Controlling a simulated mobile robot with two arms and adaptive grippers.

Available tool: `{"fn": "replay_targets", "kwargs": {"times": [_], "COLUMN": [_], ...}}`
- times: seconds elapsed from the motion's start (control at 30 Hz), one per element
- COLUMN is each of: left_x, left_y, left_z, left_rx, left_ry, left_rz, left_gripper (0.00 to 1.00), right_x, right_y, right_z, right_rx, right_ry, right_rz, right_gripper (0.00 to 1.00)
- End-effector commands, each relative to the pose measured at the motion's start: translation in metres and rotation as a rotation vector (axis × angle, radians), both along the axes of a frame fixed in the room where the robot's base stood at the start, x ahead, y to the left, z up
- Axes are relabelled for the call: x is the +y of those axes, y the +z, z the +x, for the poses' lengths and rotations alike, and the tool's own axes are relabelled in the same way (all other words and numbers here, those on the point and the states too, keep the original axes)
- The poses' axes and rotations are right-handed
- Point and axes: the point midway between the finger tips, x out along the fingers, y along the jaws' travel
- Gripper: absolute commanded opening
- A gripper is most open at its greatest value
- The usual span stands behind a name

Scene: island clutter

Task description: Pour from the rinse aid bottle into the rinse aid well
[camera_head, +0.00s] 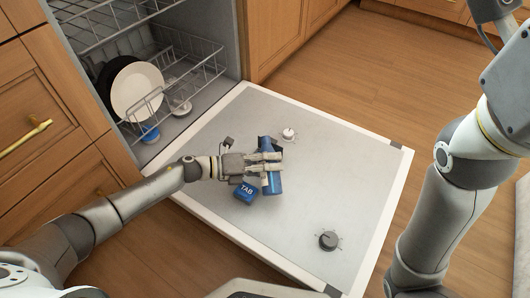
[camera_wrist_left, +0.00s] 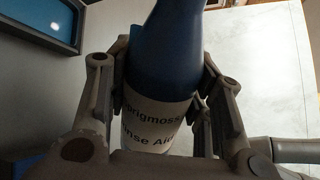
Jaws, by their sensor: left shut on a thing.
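The blue rinse aid bottle (camera_head: 272,182) is held in my left gripper (camera_head: 268,168) above the inner face of the open dishwasher door. In the left wrist view the bottle (camera_wrist_left: 168,50) stands between the fingers (camera_wrist_left: 160,110), which close on its white label reading "Rinse Aid". Its upper end runs out of the top of that view, so the mouth is hidden there. A small white round fitting (camera_head: 289,134) and a dark dial-like fitting (camera_head: 328,240) are on the door. I cannot tell which is the rinse aid well. My right gripper is out of view.
The dishwasher door (camera_head: 225,242) lies flat, with bare room around its fittings. The lower rack (camera_head: 190,62) holds a white plate (camera_head: 137,90). Wooden drawers (camera_head: 50,120) stand at the left.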

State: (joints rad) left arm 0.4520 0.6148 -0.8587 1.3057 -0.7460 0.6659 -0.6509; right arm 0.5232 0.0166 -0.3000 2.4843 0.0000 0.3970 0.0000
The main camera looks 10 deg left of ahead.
Motion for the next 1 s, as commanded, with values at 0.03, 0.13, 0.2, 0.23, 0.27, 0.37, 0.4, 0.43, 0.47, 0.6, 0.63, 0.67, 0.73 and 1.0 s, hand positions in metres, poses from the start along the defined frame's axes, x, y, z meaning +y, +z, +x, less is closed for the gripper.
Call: {"fn": "replay_targets", "kwargs": {"times": [0.03, 0.13, 0.2, 0.23, 0.27, 0.37, 0.4, 0.43, 0.47, 0.6, 0.63, 0.67, 0.73, 1.0], "left_x": [0.000, 0.000, 0.000, 0.000, 0.000, 0.000, 0.000, 0.000, 0.000, 0.000, 0.000, 0.000, 0.000, -0.001], "left_y": [0.000, 0.000, -0.001, -0.001, -0.002, -0.007, -0.008, -0.008, -0.009, -0.009, -0.009, -0.009, -0.009, -0.013], "left_z": [0.000, 0.000, 0.000, 0.000, 0.000, -0.001, -0.002, -0.002, -0.002, -0.002, -0.002, -0.002, -0.002, -0.003], "left_rx": [-0.001, 0.000, 0.014, 0.025, 0.041, 0.102, 0.120, 0.130, 0.133, 0.132, 0.132, 0.132, 0.132, 0.182], "left_ry": [0.001, 0.000, 0.000, 0.000, 0.001, 0.001, 0.000, 0.000, 0.001, 0.001, 0.001, 0.001, 0.001, 0.000], "left_rz": [0.000, 0.000, -0.004, -0.008, -0.013, -0.032, -0.039, -0.042, -0.043, -0.044, -0.044, -0.044, -0.044, -0.060], "left_gripper": [0.22, 0.22, 0.22, 0.22, 0.22, 0.22, 0.22, 0.22, 0.22, 0.22, 0.22, 0.22, 0.22, 0.22], "right_x": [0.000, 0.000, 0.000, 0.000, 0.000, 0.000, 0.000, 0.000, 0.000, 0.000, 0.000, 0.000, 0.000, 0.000], "right_y": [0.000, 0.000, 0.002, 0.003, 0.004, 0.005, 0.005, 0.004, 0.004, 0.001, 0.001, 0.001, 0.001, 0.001], "right_z": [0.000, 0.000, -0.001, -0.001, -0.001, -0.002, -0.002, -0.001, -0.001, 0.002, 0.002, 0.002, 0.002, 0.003], "right_rx": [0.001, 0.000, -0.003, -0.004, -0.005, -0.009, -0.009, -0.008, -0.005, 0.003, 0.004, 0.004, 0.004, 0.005], "right_ry": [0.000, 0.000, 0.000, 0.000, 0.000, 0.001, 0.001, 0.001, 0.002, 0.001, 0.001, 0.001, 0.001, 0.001], "right_rz": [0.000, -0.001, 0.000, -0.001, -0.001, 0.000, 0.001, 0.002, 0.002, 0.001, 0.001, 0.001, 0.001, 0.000], "right_gripper": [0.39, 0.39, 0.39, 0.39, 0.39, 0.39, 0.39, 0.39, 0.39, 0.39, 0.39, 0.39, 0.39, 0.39]}}
